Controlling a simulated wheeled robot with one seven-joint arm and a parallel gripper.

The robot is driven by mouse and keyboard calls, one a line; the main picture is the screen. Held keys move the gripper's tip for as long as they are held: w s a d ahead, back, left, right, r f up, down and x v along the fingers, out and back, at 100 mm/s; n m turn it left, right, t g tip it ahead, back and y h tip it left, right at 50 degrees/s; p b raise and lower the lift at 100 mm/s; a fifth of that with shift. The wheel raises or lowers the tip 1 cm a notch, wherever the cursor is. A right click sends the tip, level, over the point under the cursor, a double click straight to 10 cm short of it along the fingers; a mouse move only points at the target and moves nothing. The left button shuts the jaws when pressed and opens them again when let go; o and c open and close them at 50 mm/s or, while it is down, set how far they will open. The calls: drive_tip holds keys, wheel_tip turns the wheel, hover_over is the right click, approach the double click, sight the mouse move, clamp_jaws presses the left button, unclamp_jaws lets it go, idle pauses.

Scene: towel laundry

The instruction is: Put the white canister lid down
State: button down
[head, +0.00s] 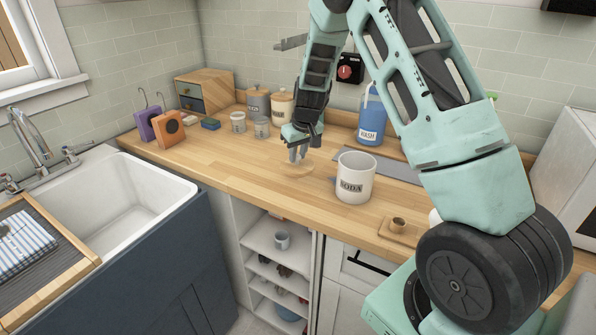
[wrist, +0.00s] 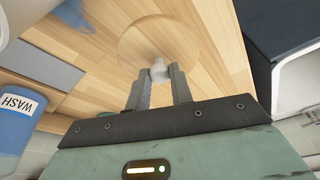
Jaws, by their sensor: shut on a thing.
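The lid (wrist: 135,42) is a round pale wooden disc with a small whitish knob (wrist: 159,70). My gripper (wrist: 158,78) is shut on the knob, with one finger on each side. In the head view my gripper (head: 297,154) points down, with the lid (head: 297,171) under it at the countertop, left of the white canister. I cannot tell whether the lid touches the wood or hangs just above it. The white canister (head: 355,185), marked SODA, stands upright with its top open.
A blue WASH container (head: 371,118) stands behind the canister. A small square wooden piece with a knob (head: 398,228) lies to the front right. Jars (head: 282,108) and small pots (head: 238,123) stand at the back left. The wooden counter (head: 225,160) left of the lid is clear, towards the sink (head: 120,200).

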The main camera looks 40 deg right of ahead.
sight(299, 165)
drive_tip(key=shift+f+p, duration=0.55)
drive_tip(key=shift+f, duration=2.15)
drive_tip(key=shift+f, duration=0.2)
drive_tip(key=c, duration=1.2)
unclamp_jaws()
drive_tip(key=shift+c, duration=0.2)
drive_tip(key=shift+r, duration=0.15)
